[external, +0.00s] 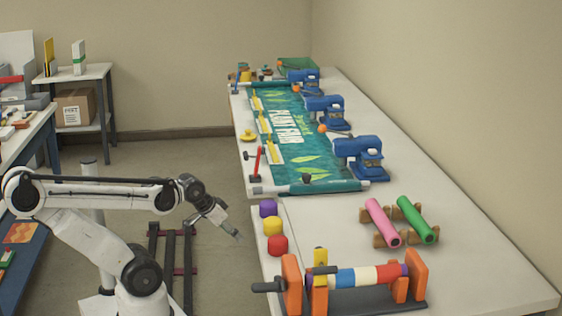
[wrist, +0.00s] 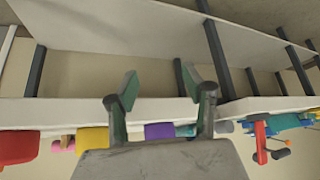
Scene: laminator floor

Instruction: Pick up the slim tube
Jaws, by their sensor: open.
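A pink tube (external: 382,222) and a green tube (external: 415,219) lie side by side on wooden cradles on the long white table, right of centre in the external view. I cannot tell for certain which is the slim tube. A pink end (wrist: 63,146) shows small in the wrist view, beyond the table edge. My gripper (external: 238,235) is left of the table's near edge, well apart from both tubes. In the wrist view my gripper (wrist: 161,78) has its two green fingers spread, with nothing between them.
Purple (external: 268,208), yellow (external: 273,226) and red (external: 278,246) round pieces line the table edge (external: 262,285) nearest my gripper. An orange-ended roller stand (external: 360,278) is in front of the tubes. A teal banner (external: 290,135) and blue clamps (external: 361,157) are behind.

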